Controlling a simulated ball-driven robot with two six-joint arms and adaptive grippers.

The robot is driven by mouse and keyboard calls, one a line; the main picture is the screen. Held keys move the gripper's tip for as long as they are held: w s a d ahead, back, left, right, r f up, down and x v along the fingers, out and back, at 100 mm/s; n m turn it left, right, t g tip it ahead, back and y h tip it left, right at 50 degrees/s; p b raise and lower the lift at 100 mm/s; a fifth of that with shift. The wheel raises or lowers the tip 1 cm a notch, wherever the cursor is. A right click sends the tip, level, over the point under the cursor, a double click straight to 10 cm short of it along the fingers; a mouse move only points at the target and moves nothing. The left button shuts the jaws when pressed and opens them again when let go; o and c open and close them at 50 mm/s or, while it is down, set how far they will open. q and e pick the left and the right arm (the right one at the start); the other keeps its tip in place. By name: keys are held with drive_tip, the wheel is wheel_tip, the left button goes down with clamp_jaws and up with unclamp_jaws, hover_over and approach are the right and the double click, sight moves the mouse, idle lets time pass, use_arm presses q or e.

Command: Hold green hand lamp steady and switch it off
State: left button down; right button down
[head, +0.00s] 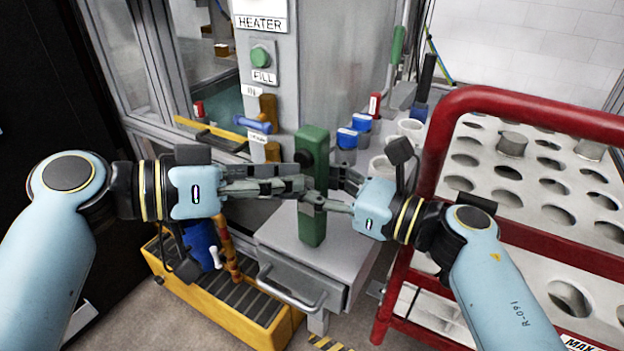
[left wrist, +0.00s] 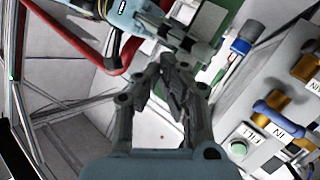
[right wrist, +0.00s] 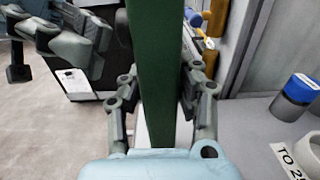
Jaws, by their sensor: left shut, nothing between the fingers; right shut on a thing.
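The green hand lamp (head: 313,224) is an upright green block with a dark round spot near its top, in the middle of the head view. My right gripper (head: 325,190) is shut on the lamp from the right. In the right wrist view the lamp (right wrist: 150,60) stands between its two fingers. My left gripper (head: 300,184) is shut and empty, its fingertips at the lamp's left side, near the dark spot. Whether they touch it I cannot tell. In the left wrist view its fingertips (left wrist: 168,65) are together, with part of the green lamp (left wrist: 212,22) beyond.
A grey bench with a drawer handle (head: 290,292) is below the lamp. Blue-capped containers (head: 347,138) stand behind it. A red-framed rack (head: 436,150) is at right, a yellow grated tray (head: 225,308) at lower left. The panel with a green FILL button (head: 261,55) is behind.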

use_arm(q)
drive_tip(key=s+a, duration=0.2)
drive_tip(key=s, duration=0.1)
drive_tip(key=s+a, duration=0.1)
drive_tip(key=s, duration=0.1)
idle(0.5)
use_arm(e)
drive_tip(key=c, duration=0.9)
unclamp_jaws()
